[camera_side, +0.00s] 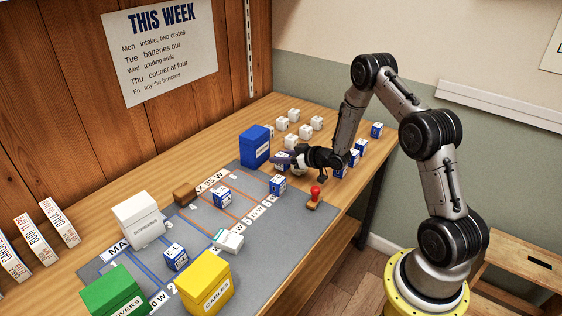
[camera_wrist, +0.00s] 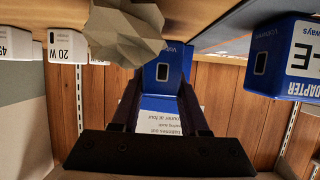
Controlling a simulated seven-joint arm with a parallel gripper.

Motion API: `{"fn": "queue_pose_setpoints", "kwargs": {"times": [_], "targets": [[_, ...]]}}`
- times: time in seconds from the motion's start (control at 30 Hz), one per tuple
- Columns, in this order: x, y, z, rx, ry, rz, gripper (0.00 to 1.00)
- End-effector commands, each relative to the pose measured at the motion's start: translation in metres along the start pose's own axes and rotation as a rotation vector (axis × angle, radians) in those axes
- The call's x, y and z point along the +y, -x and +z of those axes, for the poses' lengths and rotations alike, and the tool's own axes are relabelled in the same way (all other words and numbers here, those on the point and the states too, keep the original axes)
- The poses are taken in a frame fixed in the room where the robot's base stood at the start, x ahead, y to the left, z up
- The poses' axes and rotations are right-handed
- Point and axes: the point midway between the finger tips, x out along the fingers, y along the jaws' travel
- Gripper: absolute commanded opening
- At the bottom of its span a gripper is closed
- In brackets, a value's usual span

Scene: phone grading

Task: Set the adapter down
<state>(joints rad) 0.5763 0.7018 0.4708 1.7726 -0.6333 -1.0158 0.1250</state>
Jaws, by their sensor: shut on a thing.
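My gripper (camera_side: 290,160) is low over the far end of the grey mat (camera_side: 285,222), next to the upright blue box (camera_side: 255,147). In the wrist view its two dark fingers (camera_wrist: 160,95) are shut on a blue and white adapter box (camera_wrist: 168,72). In the side view the held box is mostly hidden by my gripper, and I cannot tell whether it touches the mat. Other blue and white boxes stand on the mat: one in the middle (camera_side: 222,197), one toward the right edge (camera_side: 277,185), and one nearer the front (camera_side: 175,258).
A crumpled beige lump (camera_wrist: 125,35) is close to the fingertips. Several white boxes (camera_side: 292,115) stand behind, and several blue ones (camera_side: 376,130) stand right of my gripper. A red-handled stamp (camera_side: 315,195), brown block (camera_side: 184,193), white bin (camera_side: 138,220) and yellow bin (camera_side: 205,285) stand around the mat.

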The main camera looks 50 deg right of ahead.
Motion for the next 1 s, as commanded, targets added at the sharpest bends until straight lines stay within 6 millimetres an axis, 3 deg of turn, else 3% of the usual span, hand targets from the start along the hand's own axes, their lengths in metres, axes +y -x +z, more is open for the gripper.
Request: {"fn": "queue_pose_setpoints", "kwargs": {"times": [0.27,0.47,0.7,1.0], "targets": [[-0.007,0.033,-0.029,0.002,0.001,0.001,0.0],[-0.018,0.071,-0.051,0.004,0.001,0.003,0.0],[-0.037,0.125,-0.053,0.002,-0.001,0.003,0.0],[-0.05,0.159,-0.054,0.002,0.0,0.001,0.0]]}}
